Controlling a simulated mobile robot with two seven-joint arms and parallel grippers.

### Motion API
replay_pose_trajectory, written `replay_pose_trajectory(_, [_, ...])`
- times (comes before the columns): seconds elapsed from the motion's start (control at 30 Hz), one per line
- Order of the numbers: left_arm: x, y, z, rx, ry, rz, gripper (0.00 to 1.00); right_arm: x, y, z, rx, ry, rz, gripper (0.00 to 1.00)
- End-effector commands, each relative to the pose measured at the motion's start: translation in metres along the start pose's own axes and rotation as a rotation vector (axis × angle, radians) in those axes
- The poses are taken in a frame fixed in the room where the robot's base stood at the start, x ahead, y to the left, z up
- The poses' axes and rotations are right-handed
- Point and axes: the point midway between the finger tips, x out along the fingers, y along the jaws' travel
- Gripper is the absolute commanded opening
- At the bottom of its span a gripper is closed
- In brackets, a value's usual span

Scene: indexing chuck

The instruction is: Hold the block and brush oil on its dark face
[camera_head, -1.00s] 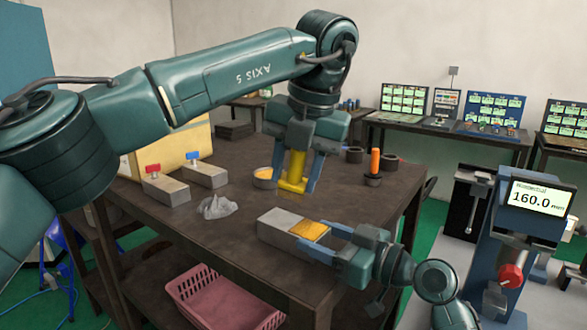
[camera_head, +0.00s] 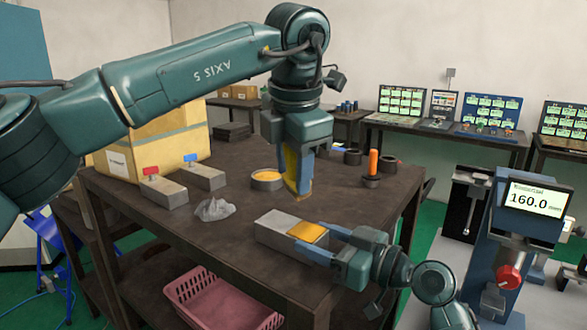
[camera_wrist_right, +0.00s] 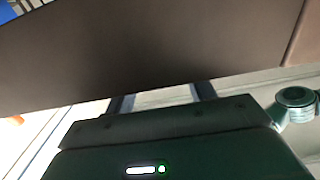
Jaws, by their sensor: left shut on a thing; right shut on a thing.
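The block (camera_head: 272,228) is a long grey piece near the table's front right edge, with an amber-yellow patch (camera_head: 307,232) on top of its right end; I see no dark face. My right gripper (camera_head: 323,243) is shut on that end, its blue fingers along the sides. My left gripper (camera_head: 302,172) is shut on a yellow brush (camera_head: 291,170) and points it down behind the block, apart from the patch. A round dish with yellow oil (camera_head: 267,176) stands left of the brush.
A crumpled grey cloth (camera_head: 214,210) lies left of the block. An orange-topped tool (camera_head: 372,165) and dark rings stand behind right. A pink basket (camera_head: 220,302) is below the table.

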Motion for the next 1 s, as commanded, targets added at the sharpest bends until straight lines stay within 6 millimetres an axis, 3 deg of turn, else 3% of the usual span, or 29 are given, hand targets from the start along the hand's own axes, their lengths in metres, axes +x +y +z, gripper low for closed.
replay_pose_trajectory(0.27, [0.015, -0.004, -0.002, 0.012, -0.001, -0.001, 0.0, 0.0, 0.0, -0.003, -0.002, 0.008, 0.001, 0.27])
replay_pose_trajectory(0.9, [0.073, -0.017, -0.009, 0.009, 0.0, -0.001, 0.0, 0.0, 0.0, -0.003, -0.002, 0.008, 0.001, 0.27])
replay_pose_trajectory(1.0, [0.077, -0.014, 0.0, 0.006, -0.002, 0.0, 0.0, 0.0, 0.0, -0.003, -0.002, 0.008, 0.001, 0.27])
